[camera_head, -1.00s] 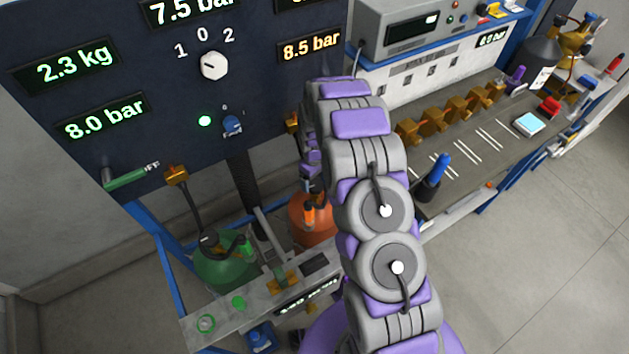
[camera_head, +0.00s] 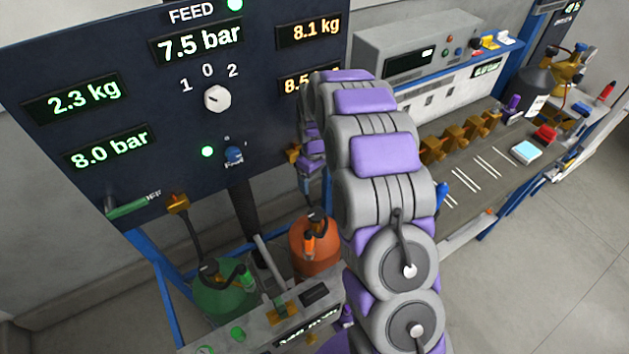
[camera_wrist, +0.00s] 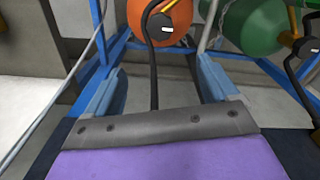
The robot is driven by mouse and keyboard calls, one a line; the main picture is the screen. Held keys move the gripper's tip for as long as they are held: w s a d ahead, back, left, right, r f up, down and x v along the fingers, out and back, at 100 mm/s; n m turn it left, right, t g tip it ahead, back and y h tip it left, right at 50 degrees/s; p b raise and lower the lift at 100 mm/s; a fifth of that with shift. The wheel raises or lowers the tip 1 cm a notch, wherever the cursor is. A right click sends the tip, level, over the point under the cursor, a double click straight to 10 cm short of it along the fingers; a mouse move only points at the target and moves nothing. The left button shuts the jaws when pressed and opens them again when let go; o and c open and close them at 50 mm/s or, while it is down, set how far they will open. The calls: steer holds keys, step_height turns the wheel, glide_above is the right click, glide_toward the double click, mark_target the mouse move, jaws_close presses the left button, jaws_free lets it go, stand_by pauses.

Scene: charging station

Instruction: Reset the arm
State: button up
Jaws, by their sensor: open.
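My grey and purple arm rises through the middle of the head view, bending forward toward the dark panel. My gripper (camera_wrist: 160,72) shows in the wrist view with its two blue-grey fingers spread apart and nothing between them. It points down toward the orange cylinder (camera_wrist: 160,22), with a black hose running down between the fingers. In the head view the orange cylinder (camera_head: 315,243) stands below the arm's far end. The arm hides part of the panel and bench there.
The dark panel (camera_head: 120,130) with readouts, a white knob (camera_head: 217,99) and a blue knob (camera_head: 233,154) stands at left. A green cylinder (camera_head: 222,289) is below it. A bench (camera_head: 470,183) with brass fittings runs right. Open floor (camera_head: 550,270) lies at lower right.

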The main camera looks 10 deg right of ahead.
stand_by(0.4)
steer(key=s+r+m+b, duration=0.1)
steer(key=s+r, duration=0.5)
steer(key=s, duration=0.3)
steer(key=s+r+m+b, duration=0.1)
steer(key=s+r+m, duration=0.1)
steer(key=s+r, duration=0.55)
steer(key=s+r+m+g+b, duration=0.1)
steer(key=s+r+m+b, duration=0.1)
steer(key=s, duration=2.4)
steer(key=shift+m+g, duration=0.4)
steer(key=shift+m, duration=0.5)
